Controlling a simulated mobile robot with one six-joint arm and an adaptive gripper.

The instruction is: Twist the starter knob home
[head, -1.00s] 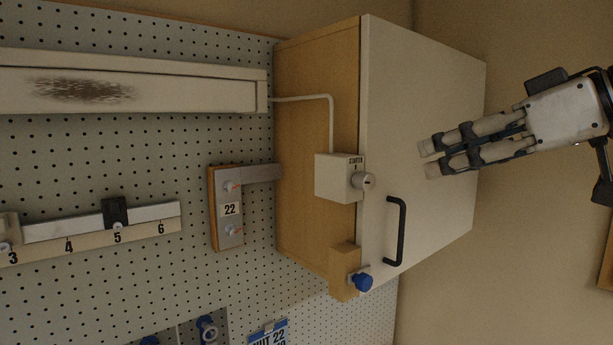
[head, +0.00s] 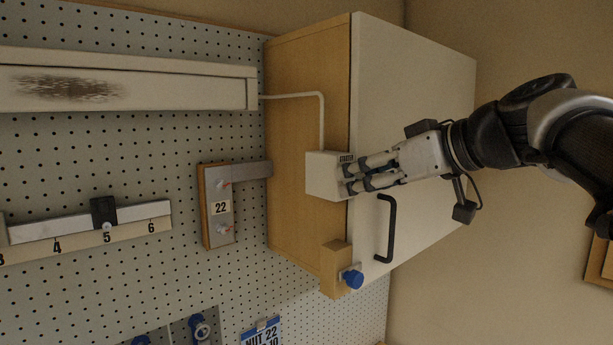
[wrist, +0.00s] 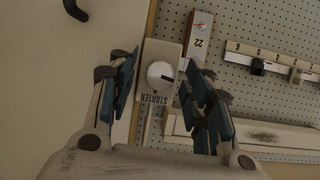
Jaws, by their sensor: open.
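The starter box (head: 322,175) is a small pale box on the cabinet's side, near the edge of the door. In the wrist view, its round silver knob (wrist: 160,74) shows beside the STARTER label (wrist: 155,98), with a dark mark at its right side. My gripper (head: 350,178) is at the box, and its fingers hide the knob in the head view. In the wrist view, my gripper (wrist: 158,75) is open, with one finger on each side of the knob. Gaps show between the fingers and the knob.
The black door handle (head: 388,228) is just below my gripper. A blue knob (head: 352,279) sits on a wooden block lower down. A plate marked 22 (head: 220,208) and a numbered rail (head: 85,232) are on the pegboard (head: 130,150). A white conduit (head: 322,120) runs into the box.

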